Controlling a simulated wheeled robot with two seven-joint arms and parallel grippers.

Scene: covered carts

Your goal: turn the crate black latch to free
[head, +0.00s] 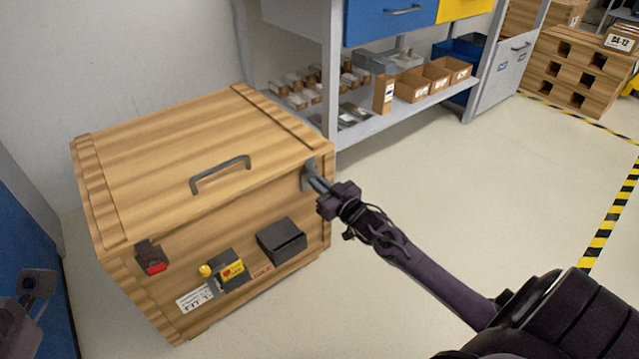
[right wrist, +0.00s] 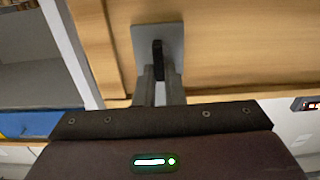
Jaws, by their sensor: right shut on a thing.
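The wooden crate (head: 200,200) stands on the floor with its lid down. The black latch (right wrist: 158,58) is on a grey plate (right wrist: 150,38) near the top right corner of the crate's front; in the head view the plate (head: 307,178) is partly covered by my gripper. My right gripper (head: 318,184) is shut on the black latch, with its two fingers (right wrist: 158,88) on either side of it in the right wrist view. A second latch with a red part (head: 150,258) is at the front's left. My left gripper (head: 32,290) shows partly at the left edge; its jaws are unclear.
A grey handle (head: 220,174) is on the lid. A black box (head: 281,240) and a yellow-labelled dark box (head: 228,270) jut from the front. A workbench shelf (head: 400,112) with cartons stands behind.

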